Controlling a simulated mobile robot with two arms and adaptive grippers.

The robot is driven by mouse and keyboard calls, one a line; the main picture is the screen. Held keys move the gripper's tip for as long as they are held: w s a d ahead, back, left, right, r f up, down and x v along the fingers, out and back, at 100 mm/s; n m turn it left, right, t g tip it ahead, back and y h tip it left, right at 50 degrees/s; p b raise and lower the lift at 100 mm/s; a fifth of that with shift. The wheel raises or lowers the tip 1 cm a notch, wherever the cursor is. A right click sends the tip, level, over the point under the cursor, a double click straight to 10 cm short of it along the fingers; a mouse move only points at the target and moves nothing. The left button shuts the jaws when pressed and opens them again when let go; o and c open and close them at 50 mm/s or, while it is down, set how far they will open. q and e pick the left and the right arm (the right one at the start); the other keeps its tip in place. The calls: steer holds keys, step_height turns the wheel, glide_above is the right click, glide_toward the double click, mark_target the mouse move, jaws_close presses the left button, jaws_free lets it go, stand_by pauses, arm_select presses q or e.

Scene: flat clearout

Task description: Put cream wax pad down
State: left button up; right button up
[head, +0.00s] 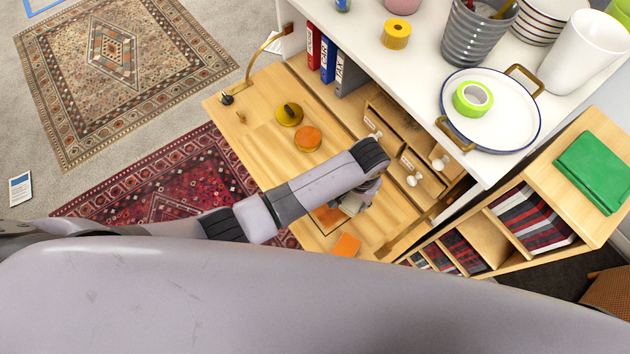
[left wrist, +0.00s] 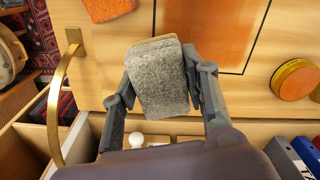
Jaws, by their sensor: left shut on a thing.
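My left gripper (left wrist: 160,85) is shut on a block-like pad (left wrist: 163,85), with a rough grey face and a cream edge at its far end. I take this to be the cream wax pad. In the head view a pale bit of it (head: 351,204) shows under my left wrist, and the fingers are mostly hidden. The pad is over the wooden desk leaf (head: 262,150), near the orange-brown inset panel (left wrist: 205,25). I cannot tell whether it touches the wood. My right gripper is not in view.
An orange pad (head: 346,245) lies on the leaf near the inset panel. An orange round tin (head: 307,139) and a dark yellow tin (head: 289,114) stand farther left. Small drawers with white knobs (head: 413,179) and a brass stay (left wrist: 63,95) border the leaf. Bare wood lies around the tins.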

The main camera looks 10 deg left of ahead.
arm_select(q)
steer(key=w+a+m+b, duration=0.1)
steer(key=w+a+b, duration=0.4)
steer(key=a, duration=0.1)
step_height(320, 180, up, 10)
steer(key=m+b, duration=0.7)
steer(key=b, duration=0.5)
glide_above(270, 164)
step_height(270, 164, down, 14)
steer(key=shift+r+p, duration=0.15)
steer(key=shift+p, duration=0.35)
steer(key=shift+f, duration=2.65)
steer(key=shift+f, duration=0.1)
steer(key=o, duration=1)
